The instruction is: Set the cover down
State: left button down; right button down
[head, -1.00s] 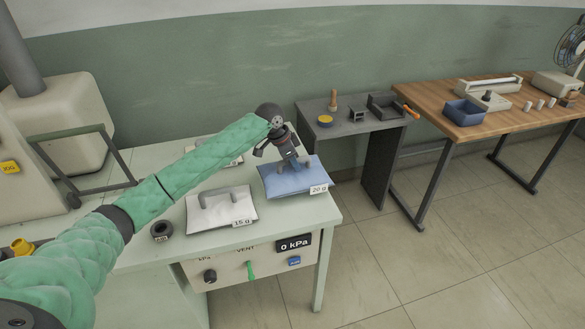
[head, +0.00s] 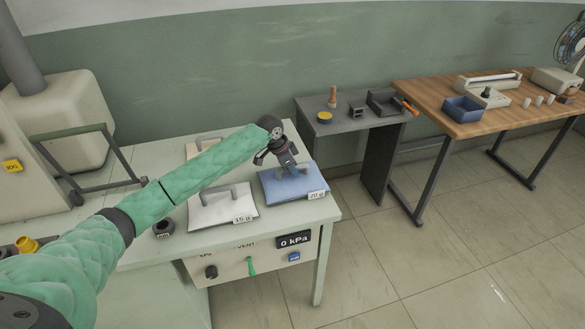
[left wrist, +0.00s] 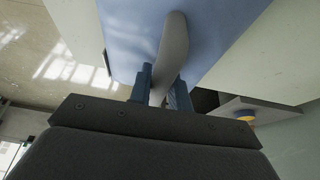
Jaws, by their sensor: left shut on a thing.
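The cover is a blue flat pad with a grey handle and a "20 g" tag (head: 293,188), at the right end of the pale green bench (head: 285,221). My left gripper (head: 287,172) is above its middle, shut on the handle. In the left wrist view, the fingers (left wrist: 162,92) stand on both sides of the grey handle (left wrist: 173,48), with the blue cover (left wrist: 125,28) beyond. The cover looks about level and very low over the bench; I cannot tell whether its underside touches. My right gripper is not in view.
A white "15 g" cover (head: 222,209) lies left of the blue one, and another pale cover (head: 200,146) is partly hidden behind my arm. A black ring (head: 164,228) sits at the front left. A dark side table (head: 343,120) stands beyond the bench's right end.

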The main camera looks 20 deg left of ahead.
pick_arm(q)
jog(key=c, duration=1.3)
grip_release()
jog(key=shift+s+a+r, duration=0.1)
jog(key=shift+a+r, duration=0.05)
jog(key=shift+r, duration=0.35)
jog(key=b+v, duration=0.3)
jog(key=v, duration=0.8)
jog(key=shift+s, duration=0.1)
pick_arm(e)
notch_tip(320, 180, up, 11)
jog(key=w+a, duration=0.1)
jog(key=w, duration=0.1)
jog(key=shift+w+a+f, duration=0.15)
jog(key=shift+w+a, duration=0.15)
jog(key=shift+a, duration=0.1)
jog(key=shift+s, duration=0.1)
